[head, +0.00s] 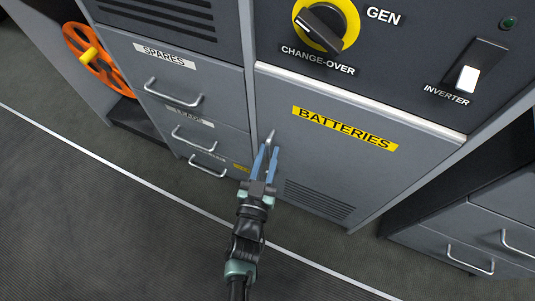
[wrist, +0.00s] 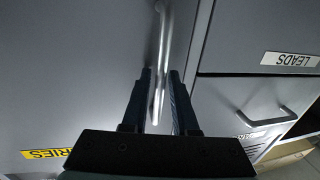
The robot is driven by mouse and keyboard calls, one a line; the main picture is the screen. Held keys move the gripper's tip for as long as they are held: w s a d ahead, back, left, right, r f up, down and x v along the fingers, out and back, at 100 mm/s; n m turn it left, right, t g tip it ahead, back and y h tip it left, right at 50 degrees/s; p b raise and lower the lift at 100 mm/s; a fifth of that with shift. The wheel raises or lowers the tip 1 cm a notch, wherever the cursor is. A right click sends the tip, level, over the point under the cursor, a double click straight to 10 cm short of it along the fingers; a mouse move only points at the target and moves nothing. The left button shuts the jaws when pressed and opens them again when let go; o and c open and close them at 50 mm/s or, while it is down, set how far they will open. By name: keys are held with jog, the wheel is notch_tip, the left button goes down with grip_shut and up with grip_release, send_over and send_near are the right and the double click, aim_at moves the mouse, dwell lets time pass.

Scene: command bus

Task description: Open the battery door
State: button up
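The battery door (head: 325,165) is a grey panel with a yellow BATTERIES label (head: 345,128) and a louvred vent low down. It looks shut, flush with the cabinet. Its upright silver bar handle (wrist: 163,50) is near the edge beside the drawers. My gripper (head: 269,152) is at this handle, with its blue fingers pointing at the door. In the wrist view the gripper (wrist: 161,72) has one finger on each side of the bar, with narrow gaps visible. In the head view the fingers hide most of the handle.
Left of the door are drawers marked SPARES (head: 165,56) and LEADS (head: 190,116), with protruding handles. Above are a yellow-ringed change-over knob (head: 320,27) and an inverter switch (head: 468,79). An orange reel (head: 93,62) hangs at far left. More drawers (head: 460,240) stand right. The floor in front is clear.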

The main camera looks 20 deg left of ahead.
grip_shut()
dwell(1.3)
